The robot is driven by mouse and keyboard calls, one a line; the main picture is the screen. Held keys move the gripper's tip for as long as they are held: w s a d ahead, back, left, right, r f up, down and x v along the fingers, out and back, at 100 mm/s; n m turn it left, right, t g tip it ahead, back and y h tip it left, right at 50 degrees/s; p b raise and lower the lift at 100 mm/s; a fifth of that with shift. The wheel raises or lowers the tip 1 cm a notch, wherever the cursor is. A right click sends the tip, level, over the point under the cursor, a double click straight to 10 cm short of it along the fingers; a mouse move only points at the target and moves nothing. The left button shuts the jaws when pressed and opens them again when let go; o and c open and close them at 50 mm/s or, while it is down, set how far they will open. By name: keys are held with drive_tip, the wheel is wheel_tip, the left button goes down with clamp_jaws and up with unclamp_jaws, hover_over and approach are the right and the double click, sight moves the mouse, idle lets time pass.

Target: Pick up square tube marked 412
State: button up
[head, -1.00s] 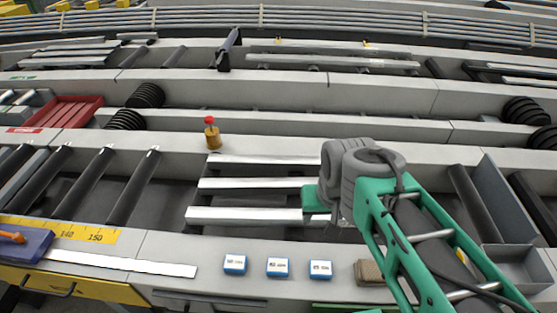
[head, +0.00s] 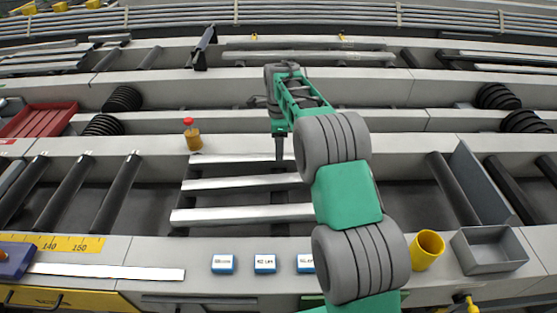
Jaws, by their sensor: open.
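Three pale metal bars lie side by side across the runout rollers: a far bar (head: 235,158), a middle bar (head: 235,183) and a near bar (head: 245,214). No number can be read on any of them, so I cannot tell which is the tube marked 412. Their right ends lie behind or close to my arm. My gripper (head: 279,160) points down above the far bar, toward its right part. It is open and nothing shows in it. Its fingertips are small and dark, and contact with the bar cannot be made out.
Small blue blocks with white labels (head: 222,263) stand on the front ledge. A brass weight with a red knob (head: 193,135) stands behind the bars' left ends. A yellow cup (head: 427,250) and a grey bin (head: 490,249) are at right. Bare rollers (head: 115,195) lie left.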

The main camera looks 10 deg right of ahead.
drive_tip(key=f, duration=0.3)
drive_tip(key=f+p, duration=0.1)
drive_tip(key=f, duration=0.1)
drive_tip(key=shift+w+f, duration=0.2)
drive_tip(key=shift+w, duration=0.05)
drive_tip(key=shift+c, duration=0.3)
clamp_jaws()
idle(0.6)
drive_tip(key=shift+r, duration=0.1)
